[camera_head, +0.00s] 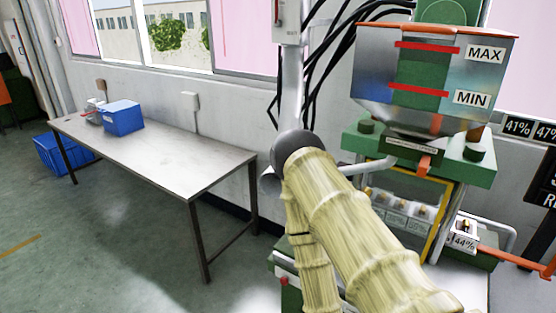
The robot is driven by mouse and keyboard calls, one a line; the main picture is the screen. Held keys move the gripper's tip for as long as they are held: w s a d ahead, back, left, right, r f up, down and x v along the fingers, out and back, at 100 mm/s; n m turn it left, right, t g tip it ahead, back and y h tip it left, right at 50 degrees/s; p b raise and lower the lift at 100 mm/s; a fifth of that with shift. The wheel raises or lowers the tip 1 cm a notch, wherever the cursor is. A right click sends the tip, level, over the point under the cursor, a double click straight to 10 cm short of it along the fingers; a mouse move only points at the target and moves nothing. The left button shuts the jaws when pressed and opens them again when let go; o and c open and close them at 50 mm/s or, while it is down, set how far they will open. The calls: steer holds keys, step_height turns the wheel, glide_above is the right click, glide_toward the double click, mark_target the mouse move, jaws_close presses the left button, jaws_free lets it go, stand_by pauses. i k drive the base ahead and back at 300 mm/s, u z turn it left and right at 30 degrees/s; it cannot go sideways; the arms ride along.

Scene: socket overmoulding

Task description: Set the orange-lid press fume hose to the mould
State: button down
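The press with the orange lid (435,29) stands at the right, with a steel hopper (375,75) marked MAX and MIN above a green body (480,172). Below it is a yellow-framed opening (443,222) with several small pale labelled parts (396,219) inside. I cannot make out the mould itself. A light grey upright pipe (292,85) stands left of the hopper, and a grey tube (366,167) runs beside the press. I cannot tell whether either is the fume hose. My sleeved arm crosses in front of the press's lower left. My gripper is out of view.
A steel table (150,150) along the wall at left holds a blue bin (123,117). Black cables (322,50) hang left of the hopper. Orange bars (515,258) jut out at right. The floor at lower left is clear.

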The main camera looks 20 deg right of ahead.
mark_target(270, 183)
steer(key=u, duration=0.65)
steer(key=i, duration=1.2)
steer(key=z, duration=0.8)
